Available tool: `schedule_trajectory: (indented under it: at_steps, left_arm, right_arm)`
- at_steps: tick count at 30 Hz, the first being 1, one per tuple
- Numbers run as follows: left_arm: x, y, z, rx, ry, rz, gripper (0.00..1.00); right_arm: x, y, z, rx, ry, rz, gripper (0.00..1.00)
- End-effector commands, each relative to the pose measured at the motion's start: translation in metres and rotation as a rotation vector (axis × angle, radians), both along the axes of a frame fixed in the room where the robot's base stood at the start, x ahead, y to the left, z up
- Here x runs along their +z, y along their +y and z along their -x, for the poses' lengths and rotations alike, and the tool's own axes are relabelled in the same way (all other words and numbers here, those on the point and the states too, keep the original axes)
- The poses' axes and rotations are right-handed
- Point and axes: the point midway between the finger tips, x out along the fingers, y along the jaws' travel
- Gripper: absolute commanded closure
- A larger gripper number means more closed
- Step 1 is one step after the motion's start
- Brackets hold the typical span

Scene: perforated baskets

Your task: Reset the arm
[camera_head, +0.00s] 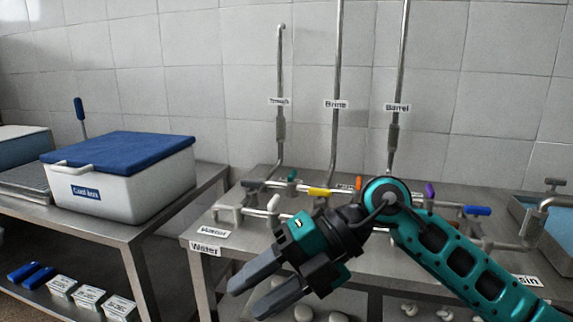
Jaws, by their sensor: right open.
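My right arm comes in from the lower right, teal and black, and reaches across the front of the metal table. Its right gripper (252,294) hangs over the table's front edge and points down and to the left. Its two grey fingers are apart with nothing between them. The gripper and forearm hide part of the table top and some of the fittings on it. My left gripper is not in the picture.
The metal table (225,221) carries pipes and valves with coloured handles, including a blue handle (477,210). A white box with a blue lid (125,147) stands on the left table. Small white containers (90,295) sit on its lower shelf. Tiled wall behind.

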Motion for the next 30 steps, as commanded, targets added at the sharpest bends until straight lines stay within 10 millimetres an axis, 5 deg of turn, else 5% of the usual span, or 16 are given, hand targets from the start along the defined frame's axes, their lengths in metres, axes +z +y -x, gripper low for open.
schedule_trajectory:
  at_steps: [6, 10, 14, 17, 22, 27, 30]
  left_arm:
    - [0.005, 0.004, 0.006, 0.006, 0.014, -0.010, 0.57]
    - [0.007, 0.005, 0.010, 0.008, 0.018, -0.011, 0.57]
    - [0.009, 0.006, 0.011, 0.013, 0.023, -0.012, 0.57]
    - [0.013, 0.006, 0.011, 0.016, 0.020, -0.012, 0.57]
    - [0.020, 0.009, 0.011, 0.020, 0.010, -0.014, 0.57]
    - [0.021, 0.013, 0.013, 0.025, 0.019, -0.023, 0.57]
    - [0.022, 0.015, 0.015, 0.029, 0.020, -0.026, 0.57]
  right_arm:
    - [0.035, 0.023, 0.016, -0.112, 0.271, -0.581, 0.56]
    - [0.045, 0.007, -0.003, -0.311, 0.423, -0.864, 0.56]
    - [0.029, -0.026, -0.030, -0.594, 0.577, -1.075, 0.56]
    - [-0.004, -0.060, -0.048, -0.856, 0.697, -1.174, 0.56]
    - [-0.095, -0.122, -0.049, -1.353, 0.901, -1.194, 0.56]
    - [-0.197, -0.175, -0.001, -1.809, 1.099, -1.036, 0.56]
    - [-0.240, -0.193, 0.035, -1.990, 1.190, -0.917, 0.56]
